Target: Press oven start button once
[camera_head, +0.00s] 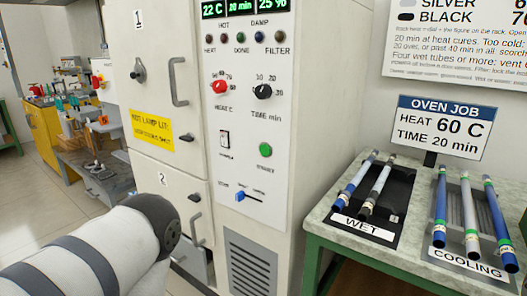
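The oven's pale control panel (249,120) stands upright in the middle of the head view. A round green button (265,149) sits on its right side, below the black time knob (262,91); its small label is not readable. A red heat knob (220,87) is to the left of the time knob. The display (240,7) reads 22 C, 20 min and 25 %. One of my arms (95,250) comes in from the lower left, with its dark joint end in front of the lower oven door. Neither gripper is in view, and nothing touches the green button.
Oven doors with handles are to the left. A table (335,225) at right bears rods on a WET tray (392,215) and a COOLING rack (455,215). A sign (442,128) reads 60 C, 20 min.

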